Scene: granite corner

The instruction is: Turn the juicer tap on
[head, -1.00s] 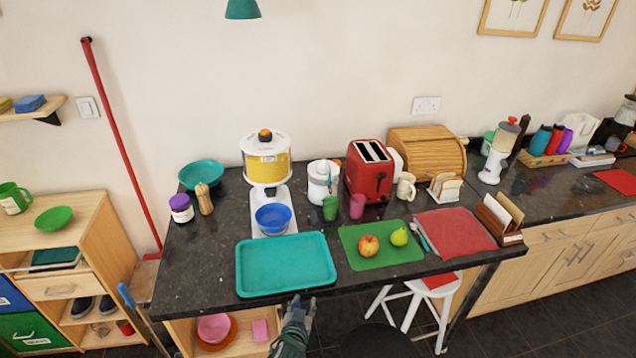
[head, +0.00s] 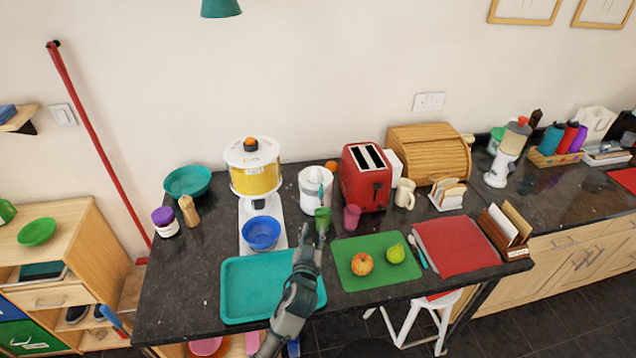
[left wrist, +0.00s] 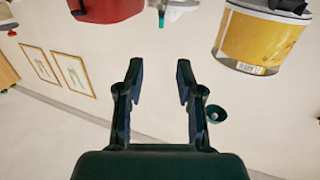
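A small white juicer (head: 315,186) stands upright on the dark counter, left of the red toaster. A teal lever-like part (head: 321,191) shows on its front, which seems to be the tap. A green cup (head: 323,217) stands just in front of it. My left gripper (head: 311,232) reaches in over the tray, in front of the green cup and apart from the juicer as far as I can tell. In the left wrist view, which is upside down, its two fingers (left wrist: 156,85) are spread with nothing between them. A little of the white and teal part (left wrist: 173,6) shows at the top edge. My right gripper is not in view.
A white dispenser with yellow contents (head: 255,178) stands to the left, a blue bowl (head: 261,233) before it. The red toaster (head: 366,180) and a pink cup (head: 352,218) are close on the right. A teal tray (head: 240,287) and a green mat (head: 355,289) lie in front.

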